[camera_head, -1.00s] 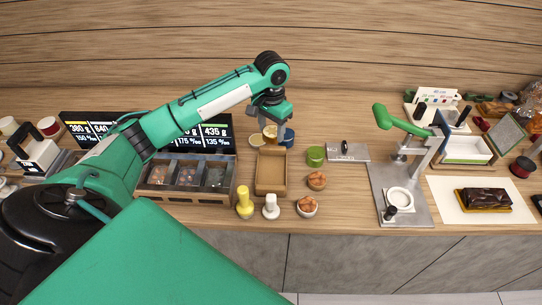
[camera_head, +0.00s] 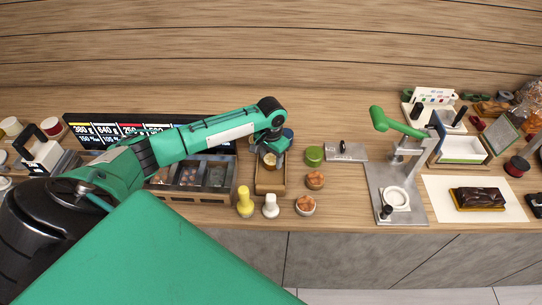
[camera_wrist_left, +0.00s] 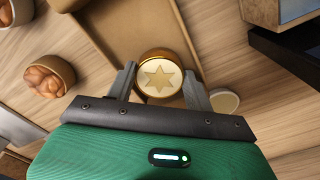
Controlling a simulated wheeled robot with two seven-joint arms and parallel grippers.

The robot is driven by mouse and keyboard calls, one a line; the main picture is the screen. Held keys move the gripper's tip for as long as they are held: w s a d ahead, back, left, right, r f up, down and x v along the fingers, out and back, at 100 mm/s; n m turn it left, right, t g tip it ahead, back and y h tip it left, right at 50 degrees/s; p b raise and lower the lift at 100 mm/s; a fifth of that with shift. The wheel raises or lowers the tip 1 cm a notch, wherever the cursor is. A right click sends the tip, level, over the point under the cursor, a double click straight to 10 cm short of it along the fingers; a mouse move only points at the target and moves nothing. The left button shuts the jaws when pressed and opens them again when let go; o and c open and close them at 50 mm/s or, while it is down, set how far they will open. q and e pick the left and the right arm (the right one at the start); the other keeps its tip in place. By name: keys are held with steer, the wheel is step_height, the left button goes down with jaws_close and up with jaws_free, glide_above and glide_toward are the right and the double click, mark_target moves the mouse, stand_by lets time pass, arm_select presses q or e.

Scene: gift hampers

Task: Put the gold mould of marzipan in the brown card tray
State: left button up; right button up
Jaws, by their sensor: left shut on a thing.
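The gold mould of marzipan (camera_head: 269,160) is round, with a pale top. In the left wrist view the mould (camera_wrist_left: 159,74) shows a star pressed into its top. My left gripper (camera_head: 272,151) is shut on it, one finger on each side. The brown card tray (camera_head: 270,188) is an open rectangular box on the counter. The mould is over the tray's back end; I cannot tell whether it touches the tray floor. In the left wrist view the tray (camera_wrist_left: 125,25) lies just beyond the mould. My right gripper is not in view.
A dark compartment box (camera_head: 215,178) stands close left of the tray. A yellow stamp (camera_head: 245,203) and a white stamp (camera_head: 270,207) stand in front. A green mould (camera_head: 314,156) and bowls (camera_head: 315,180) are to the right. A blue item (camera_head: 288,133) is behind.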

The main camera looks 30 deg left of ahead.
mark_target(271, 159)
arm_select(q)
steer(key=o, duration=0.7)
steer(key=shift+f, duration=0.1)
steer(key=shift+r+b, duration=1.35)
steer(key=shift+r, duration=4.8)
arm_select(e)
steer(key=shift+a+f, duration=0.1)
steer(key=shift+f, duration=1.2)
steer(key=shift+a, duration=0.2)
